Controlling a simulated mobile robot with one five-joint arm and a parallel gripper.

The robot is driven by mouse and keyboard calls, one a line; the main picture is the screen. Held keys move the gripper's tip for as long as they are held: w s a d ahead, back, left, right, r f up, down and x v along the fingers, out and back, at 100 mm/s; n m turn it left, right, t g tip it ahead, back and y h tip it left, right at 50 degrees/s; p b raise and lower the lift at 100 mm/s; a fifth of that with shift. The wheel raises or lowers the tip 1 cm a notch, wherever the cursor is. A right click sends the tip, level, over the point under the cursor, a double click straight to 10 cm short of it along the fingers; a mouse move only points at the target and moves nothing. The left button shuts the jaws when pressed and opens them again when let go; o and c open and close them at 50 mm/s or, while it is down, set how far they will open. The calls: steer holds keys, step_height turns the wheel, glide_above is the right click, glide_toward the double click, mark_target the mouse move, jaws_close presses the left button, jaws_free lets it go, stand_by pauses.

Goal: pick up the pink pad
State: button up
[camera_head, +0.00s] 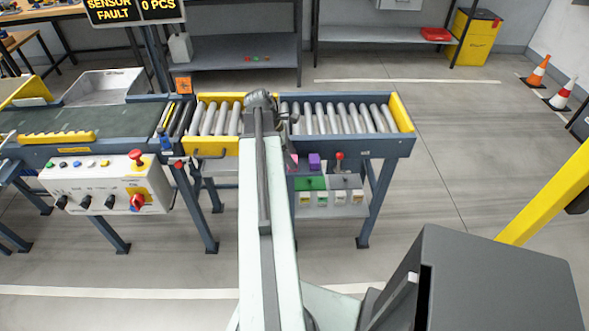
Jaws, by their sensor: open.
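A small pink piece (292,161), which may be the pink pad, shows just right of my arm at the low shelf unit under the roller conveyor. My arm hides part of it, so its full shape cannot be told. A purple block (314,160) stands close to its right. My gripper (264,102) is at the far end of my outstretched arm, over the rollers, above and beyond the pink piece. It is seen from behind, small and partly hidden, and is open. Nothing is seen held in it.
The roller conveyor (345,118) has blue and yellow side rails. A red-knobbed lever (339,163) stands right of the purple block. A control box (105,185) with knobs is at left. A yellow post (548,195) rises at right. The floor right of the conveyor is clear.

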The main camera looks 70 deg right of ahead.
steer(key=b+x, duration=0.1)
steer(key=x, duration=0.1)
steer(key=shift+w+f, duration=0.1)
steer(key=shift+f, duration=0.25)
steer(key=shift+r, duration=0.2)
steer(key=c, duration=1.1)
step_height(320, 180, up, 10)
steer(key=p, duration=1)
steer(key=shift+r, duration=0.1)
steer(key=o, duration=0.5)
steer(key=c, duration=0.4)
steer(key=shift+o, duration=0.2)
